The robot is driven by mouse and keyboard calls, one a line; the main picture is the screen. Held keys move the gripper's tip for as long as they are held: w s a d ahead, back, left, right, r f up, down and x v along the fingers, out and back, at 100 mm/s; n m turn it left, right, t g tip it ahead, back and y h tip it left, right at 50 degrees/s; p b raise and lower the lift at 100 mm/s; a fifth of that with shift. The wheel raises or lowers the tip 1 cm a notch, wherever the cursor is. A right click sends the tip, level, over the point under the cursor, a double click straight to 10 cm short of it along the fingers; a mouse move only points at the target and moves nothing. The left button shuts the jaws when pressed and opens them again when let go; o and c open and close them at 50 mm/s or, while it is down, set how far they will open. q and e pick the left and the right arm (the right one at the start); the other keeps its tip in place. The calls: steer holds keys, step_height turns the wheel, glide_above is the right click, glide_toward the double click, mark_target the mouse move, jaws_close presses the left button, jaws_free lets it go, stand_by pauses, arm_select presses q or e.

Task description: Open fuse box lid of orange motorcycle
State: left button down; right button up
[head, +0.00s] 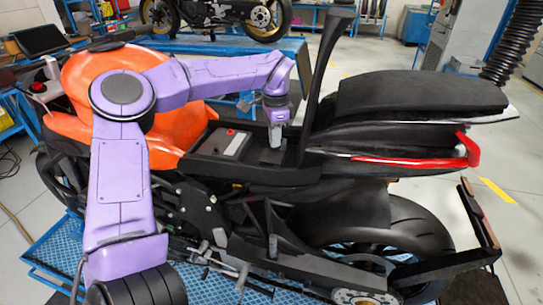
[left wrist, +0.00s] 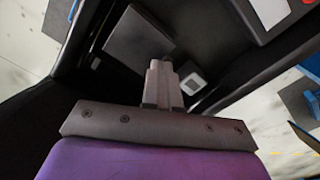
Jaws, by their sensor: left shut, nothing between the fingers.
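The orange motorcycle (head: 180,128) stands with its under-seat bay uncovered. A small dark grey box, which looks like the fuse box (head: 271,156), sits in the bay behind the battery. In the left wrist view a flat dark square panel, likely its lid (left wrist: 138,38), lies just beyond my fingertips. My left gripper (head: 278,140) points down into the bay, right above the box. Its fingers (left wrist: 159,68) are together with nothing between them. I cannot tell whether the fingertips touch the panel or whether the lid is raised. My right gripper is out of view.
A tall black seat panel (head: 326,75) stands upright just right of my left gripper. The grey battery (head: 222,143) with a red terminal is to the left. The black tail seat (head: 420,95) is to the right. A small white square piece (left wrist: 193,83) lies beside my fingers.

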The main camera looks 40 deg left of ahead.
mark_target(271, 159)
arm_select(q)
steer(key=shift+s+d+r, duration=0.15)
steer(key=shift+s+r, duration=0.15)
steer(key=shift+r, duration=0.15)
steer(key=shift+s+d+r+b, duration=0.15)
steer(key=shift+s+d+b, duration=0.05)
steer(key=shift+s+b, duration=0.15)
steer(key=shift+s+d+r+b, duration=0.15)
steer(key=shift+s+b, duration=0.05)
steer(key=shift+s, duration=0.1)
steer(key=shift+s+d+r+b, duration=0.25)
steer(key=shift+s+d+b, duration=0.1)
steer(key=shift+s+b, duration=0.25)
steer(key=shift+s, duration=0.1)
steer(key=shift+s+d+b, duration=0.2)
steer(key=shift+s+b, duration=0.1)
steer(key=shift+b, duration=0.2)
steer(key=shift+s+d+r, duration=0.15)
steer(key=shift+s+r, duration=0.05)
